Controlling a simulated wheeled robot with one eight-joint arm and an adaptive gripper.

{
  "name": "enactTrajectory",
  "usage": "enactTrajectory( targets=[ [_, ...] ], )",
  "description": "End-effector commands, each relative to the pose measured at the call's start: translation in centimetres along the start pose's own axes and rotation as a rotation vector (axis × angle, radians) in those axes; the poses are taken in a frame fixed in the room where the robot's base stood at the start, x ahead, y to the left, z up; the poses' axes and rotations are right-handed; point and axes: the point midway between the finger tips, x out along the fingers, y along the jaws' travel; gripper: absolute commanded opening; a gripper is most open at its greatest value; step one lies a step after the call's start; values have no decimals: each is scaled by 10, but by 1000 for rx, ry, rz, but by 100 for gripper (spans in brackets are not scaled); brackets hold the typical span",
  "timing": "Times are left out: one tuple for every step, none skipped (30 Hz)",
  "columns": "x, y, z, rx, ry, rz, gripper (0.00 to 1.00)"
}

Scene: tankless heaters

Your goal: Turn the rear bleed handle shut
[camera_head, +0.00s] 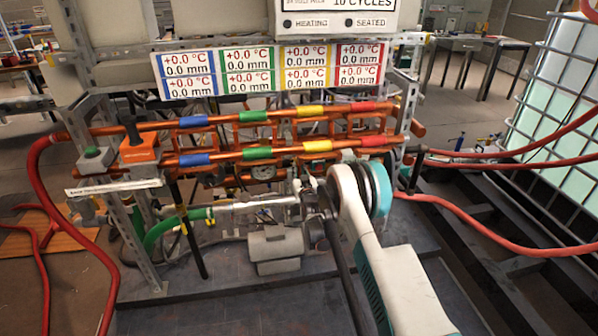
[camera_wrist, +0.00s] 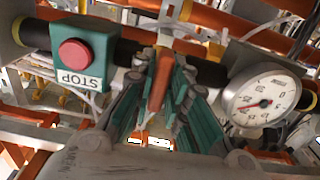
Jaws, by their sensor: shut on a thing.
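In the wrist view, my gripper (camera_wrist: 160,90) has its teal ribbed fingers closed on both sides of an orange-brown handle (camera_wrist: 159,82). The handle stands up between the fingers, in front of a dark horizontal pipe. It looks like the bleed handle, but no label on it can be read. In the head view, my white and teal arm comes from the lower right to the pipe rig. The fingers and the held handle cannot be made out clearly there.
A red STOP button (camera_wrist: 74,53) on a teal box is left of my fingers, and a round dial gauge (camera_wrist: 264,102) is right. Copper pipes with coloured bands (camera_head: 250,116) cross the rig below a display panel (camera_head: 270,70). Red hoses (camera_head: 490,240) run to the right.

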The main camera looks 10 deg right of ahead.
Motion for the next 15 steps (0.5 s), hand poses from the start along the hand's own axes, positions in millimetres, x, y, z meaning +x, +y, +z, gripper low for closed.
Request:
enactTrajectory(
  targets=[
    [-2,0,4,2,-6,-1,0],
    [-2,0,4,3,-6,-1,0],
    [-2,0,4,3,-6,-1,0],
    [-2,0,4,3,-6,-1,0],
    [-2,0,4,3,-6,-1,0],
    [-2,0,4,3,-6,-1,0],
    [-2,0,4,3,-6,-1,0],
    [-2,0,4,2,-6,-1,0],
    [-2,0,4,2,-6,-1,0],
    [-2,0,4,2,-6,-1,0],
    [-2,0,4,2,-6,-1,17],
    [-2,0,4,2,-7,-1,26],
    [-2,0,4,2,-7,-1,32],
    [-2,0,4,2,-6,-1,32],
    [-1,0,3,2,-5,-1,32]
  ],
)
